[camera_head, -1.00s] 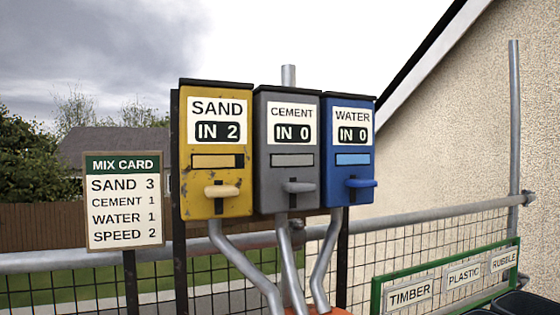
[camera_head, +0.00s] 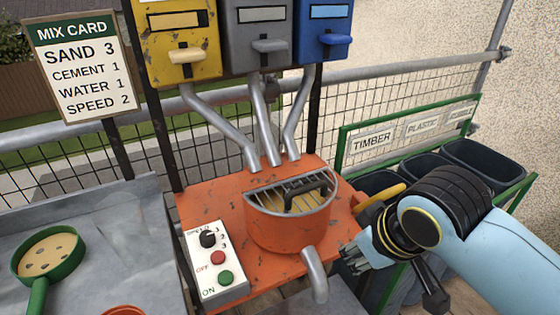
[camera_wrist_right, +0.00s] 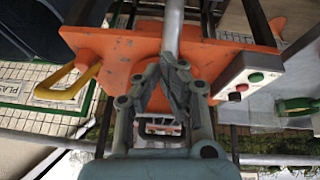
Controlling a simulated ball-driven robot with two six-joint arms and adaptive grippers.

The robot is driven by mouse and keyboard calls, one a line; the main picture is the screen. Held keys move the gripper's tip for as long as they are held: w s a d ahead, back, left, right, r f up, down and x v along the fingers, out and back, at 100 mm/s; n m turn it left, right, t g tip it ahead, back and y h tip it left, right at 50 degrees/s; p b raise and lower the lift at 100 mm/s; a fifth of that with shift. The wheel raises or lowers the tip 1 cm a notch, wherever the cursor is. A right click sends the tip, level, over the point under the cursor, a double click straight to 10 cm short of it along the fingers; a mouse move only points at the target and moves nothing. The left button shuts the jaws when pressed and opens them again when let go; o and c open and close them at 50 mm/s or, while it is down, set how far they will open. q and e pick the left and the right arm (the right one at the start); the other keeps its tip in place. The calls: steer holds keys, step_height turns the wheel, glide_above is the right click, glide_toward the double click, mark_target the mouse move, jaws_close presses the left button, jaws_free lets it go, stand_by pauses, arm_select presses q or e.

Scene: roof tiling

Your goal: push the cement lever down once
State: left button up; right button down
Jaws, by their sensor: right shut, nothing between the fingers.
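The grey cement dispenser (camera_head: 257,30) stands between the yellow sand box and the blue water box, its top cut off by the picture edge. Its grey cement lever (camera_head: 270,46) sticks out from the front. My right gripper (camera_head: 350,258) is low at the right of the orange mixer, well below and apart from the lever. It is shut and empty; its fingers (camera_wrist_right: 172,75) come together in the right wrist view. My left gripper is not in view.
The orange mixer (camera_head: 285,232) with a grated drum stands below the dispenser pipes. A control box (camera_head: 215,262) is at its left front, a yellow handle (camera_head: 380,196) at its right. The mix card (camera_head: 80,67) reads cement 1. Dark bins (camera_head: 485,160) stand at right.

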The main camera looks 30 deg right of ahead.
steer(key=w+r+t, duration=0.3)
steer(key=w+r, duration=0.3)
steer(key=r, duration=0.6)
steer(key=w+r+t, duration=0.3)
steer(key=w+r, duration=0.2)
steer(key=r, duration=0.7)
steer(key=w+r+m+t+p, duration=0.1)
steer(key=w+r+t, duration=0.3)
steer(key=r, duration=0.9)
steer(key=w, duration=0.2)
steer(key=shift+w, duration=0.3)
steer(key=shift+w, duration=0.1)
steer(key=p, duration=0.2)
glide_toward(265, 28)
steer(key=w+r, duration=0.3)
steer(key=w, duration=0.1)
step_height(265, 28, down, 3)
steer(key=shift+w+d+f, duration=0.15)
steer(key=shift+f, duration=0.45)
